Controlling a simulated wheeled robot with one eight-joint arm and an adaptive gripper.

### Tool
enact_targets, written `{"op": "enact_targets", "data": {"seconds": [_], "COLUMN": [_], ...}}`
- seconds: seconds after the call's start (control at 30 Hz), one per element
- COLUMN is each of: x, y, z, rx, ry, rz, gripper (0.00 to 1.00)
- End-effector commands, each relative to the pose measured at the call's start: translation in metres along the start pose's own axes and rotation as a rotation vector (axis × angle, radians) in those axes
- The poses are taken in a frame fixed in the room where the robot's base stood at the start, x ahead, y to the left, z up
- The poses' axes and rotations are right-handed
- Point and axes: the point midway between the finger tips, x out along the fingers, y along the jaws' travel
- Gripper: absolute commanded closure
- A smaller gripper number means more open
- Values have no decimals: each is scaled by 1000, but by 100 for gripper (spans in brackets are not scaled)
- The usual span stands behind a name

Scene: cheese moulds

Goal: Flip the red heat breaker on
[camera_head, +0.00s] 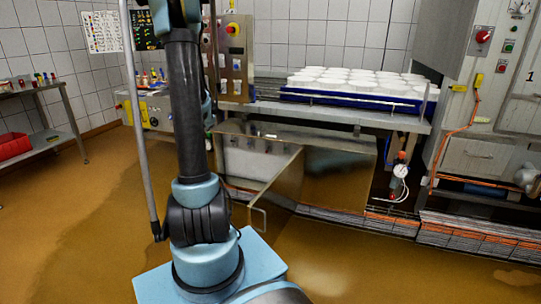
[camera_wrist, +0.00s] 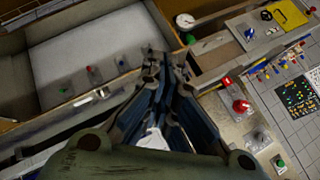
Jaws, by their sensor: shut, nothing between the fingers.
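A red knob (camera_wrist: 241,106) sits on a pale panel in the wrist view, right of my gripper and apart from it. My gripper (camera_wrist: 166,60) is shut and empty, its two fingers close together. In the head view, a red switch (camera_head: 483,37) is on the grey cabinet at the right, and a red button on yellow (camera_head: 233,28) is on the steel control box. No label can be read, so I cannot tell which is the heat breaker or its position. My gripper is above the head view's frame.
A steel bench holds a blue tray (camera_head: 350,98) of white moulds. An open steel door (camera_head: 277,190) juts out below it. A pressure gauge (camera_head: 401,170) hangs on piping at the right. A shelf with a red bin (camera_head: 14,145) is at the left. The brown floor in front is clear.

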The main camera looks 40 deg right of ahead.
Motion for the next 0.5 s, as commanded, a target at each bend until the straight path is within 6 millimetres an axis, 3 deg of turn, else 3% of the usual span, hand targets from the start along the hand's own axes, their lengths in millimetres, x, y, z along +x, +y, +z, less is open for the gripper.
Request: {"op": "enact_targets", "data": {"seconds": [0.03, 0.27, 0.5], "x": [17, 85, 152], "y": [2, 18, 50], "z": [-11, -56, -98], "rx": [36, 207, 383], "ry": [20, 109, 196], "rz": [-8, -58, -122], "gripper": [100, 100, 100]}}
